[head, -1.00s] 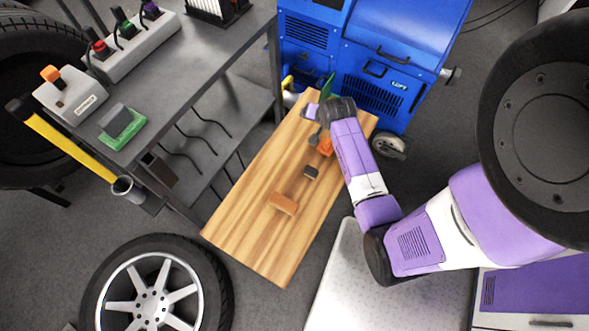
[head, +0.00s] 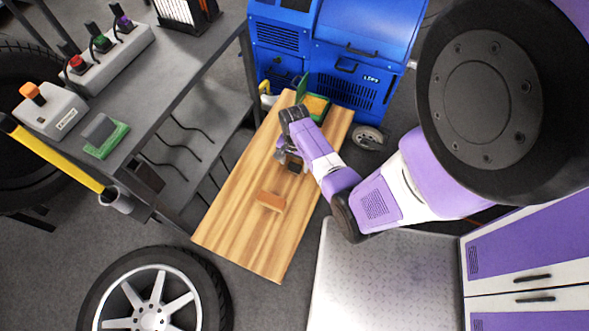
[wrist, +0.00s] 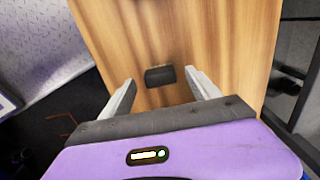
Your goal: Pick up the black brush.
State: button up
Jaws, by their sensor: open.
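The black brush, a small dark block, lies on the wooden board (head: 235,225). In the wrist view the brush (wrist: 159,75) shows between the tips of my two fingers, with a gap on each side. My gripper (wrist: 160,78) is open and empty, its fingers spread and pointing at the board. In the head view my gripper (head: 287,156) is over the middle of the board, and the brush (head: 293,167) is partly hidden beside it. I cannot tell the exact height of the fingertips above the board.
A green and yellow tray (head: 315,105) sits at the board's far end, by the blue machine (head: 350,55). A grey bench (head: 165,90) stands left, and a wheel (head: 155,300) lies in front.

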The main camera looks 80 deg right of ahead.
aim_at(295, 165)
notch_tip(295, 165, down, 2)
jog(key=shift+f, duration=0.2)
jog(key=shift+d, duration=0.1)
jog(key=c, duration=1.4)
jog(key=shift+c, duration=0.2)
jog(key=shift+r, duration=0.15)
notch_tip(295, 165, up, 20)
jog(key=p, duration=0.3)
jog(key=shift+p, duration=0.35)
